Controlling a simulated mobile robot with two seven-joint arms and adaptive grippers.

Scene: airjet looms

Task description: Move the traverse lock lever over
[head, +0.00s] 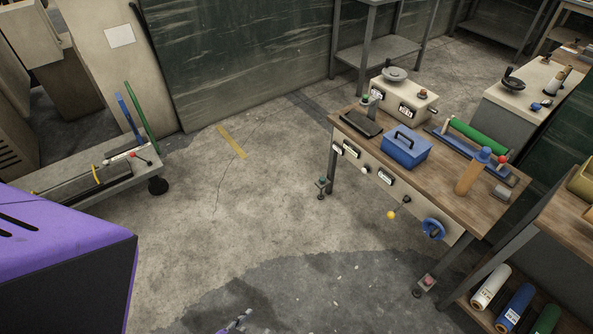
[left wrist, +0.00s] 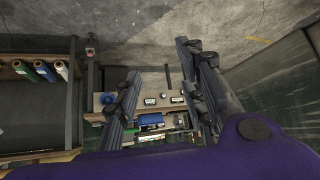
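The wooden workbench (head: 350,127) is at the right in the head view. Its pale front panel carries a lever with a yellow ball (head: 391,215), a small white knob (head: 363,169) and a blue handwheel (head: 433,229). The panel labels are too small to read, so I cannot tell which control is the traverse lock lever. My left gripper (left wrist: 158,72) shows in its wrist view with two dark fingers wide apart and nothing between them. The bench appears beyond the fingers, well away from them. My right gripper is not in view.
A shelf with several rolls (head: 515,308) is at the lower right. A low wheeled cart (head: 100,178) is at the left. The concrete floor (head: 250,215) between is clear.

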